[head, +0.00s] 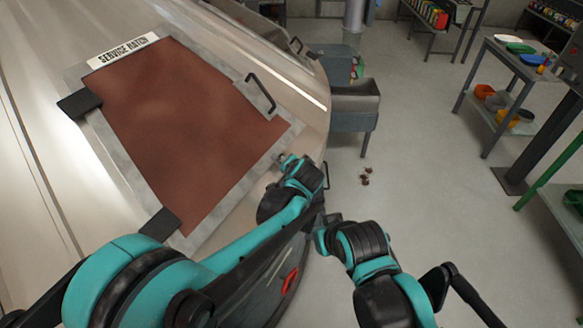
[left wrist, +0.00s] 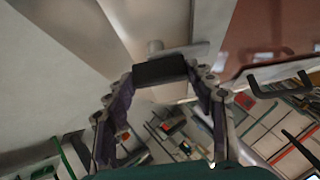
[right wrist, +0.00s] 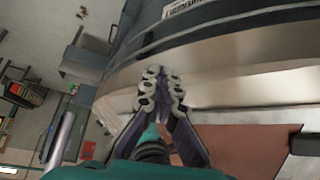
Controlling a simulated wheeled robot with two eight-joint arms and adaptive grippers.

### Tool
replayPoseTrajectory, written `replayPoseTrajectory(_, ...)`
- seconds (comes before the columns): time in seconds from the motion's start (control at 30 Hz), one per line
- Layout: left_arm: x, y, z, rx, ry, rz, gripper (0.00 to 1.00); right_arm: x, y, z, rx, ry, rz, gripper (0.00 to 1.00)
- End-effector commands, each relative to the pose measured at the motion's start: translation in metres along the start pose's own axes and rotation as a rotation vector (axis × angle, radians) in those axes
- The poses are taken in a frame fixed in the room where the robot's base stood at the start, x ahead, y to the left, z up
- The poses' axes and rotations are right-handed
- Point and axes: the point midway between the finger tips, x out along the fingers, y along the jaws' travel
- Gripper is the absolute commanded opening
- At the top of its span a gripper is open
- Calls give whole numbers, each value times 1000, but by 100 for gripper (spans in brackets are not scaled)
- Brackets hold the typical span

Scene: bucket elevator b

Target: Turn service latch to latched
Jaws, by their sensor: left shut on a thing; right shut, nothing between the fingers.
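The service latch (left wrist: 183,52) shows in the left wrist view as a pale bar with a small post and a dark block-shaped grip (left wrist: 160,70). My left gripper (left wrist: 160,76) is shut on this dark grip, one finger on each side. In the head view my left gripper (head: 286,160) is at the right edge of the brown service hatch (head: 175,120), and it largely hides the latch. The hatch looks closed in its pale frame. My right gripper (head: 326,222) is shut and empty, below and right of the left one; it also shows in the right wrist view (right wrist: 160,74).
A black handle (head: 262,92) stands out from the hatch's upper right. Black hinges (head: 80,103) are on its left side. A grey bin (head: 353,105) stands beyond the curved housing. A shelf cart (head: 505,85) is at the right. Open floor lies between.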

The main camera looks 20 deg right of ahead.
Motion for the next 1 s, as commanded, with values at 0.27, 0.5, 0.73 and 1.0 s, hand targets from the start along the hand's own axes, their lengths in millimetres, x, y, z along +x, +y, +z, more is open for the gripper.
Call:
replayPoseTrajectory(0.27,0,0,1,-4,-2,0,26,0,0,0,0,0,0,0)
replayPoseTrajectory(0.5,0,0,0,-4,-1,0,76,0,0,0,0,0,0,0)
replayPoseTrajectory(0.73,0,0,0,-3,-1,0,76,0,0,0,0,0,0,0)
replayPoseTrajectory(1.0,-36,1,0,0,1,0,76,0,0,0,0,0,0,0)
